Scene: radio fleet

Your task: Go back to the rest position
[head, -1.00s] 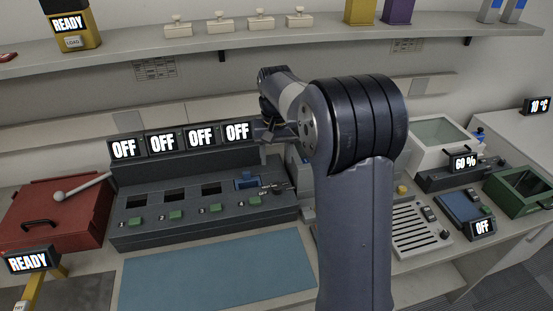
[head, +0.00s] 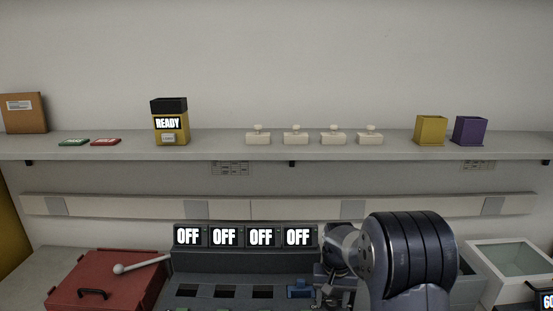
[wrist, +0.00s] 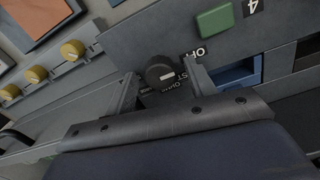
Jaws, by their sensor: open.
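My gripper (wrist: 160,82) is open, and its two fingers show in the wrist view on either side of a round black knob (wrist: 160,72). I cannot tell whether they touch it. Nothing shows held in the jaws. In the head view my gripper (head: 334,291) points down at the right end of the dark bank with several slots (head: 218,270), partly hidden by my arm. Its displays (head: 243,236) all read OFF. A blue part sits in the rightmost slot (head: 300,290), and it shows in the wrist view (wrist: 236,74) near a green button (wrist: 214,22).
A red lidded box (head: 105,280) stands left of the bank. A white open bin (head: 510,270) stands at the right. The shelf (head: 210,149) above carries a READY box (head: 169,124), several cream pieces, and yellow (head: 431,130) and purple (head: 470,130) cups. Yellow knobs (wrist: 72,50) show in the wrist view.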

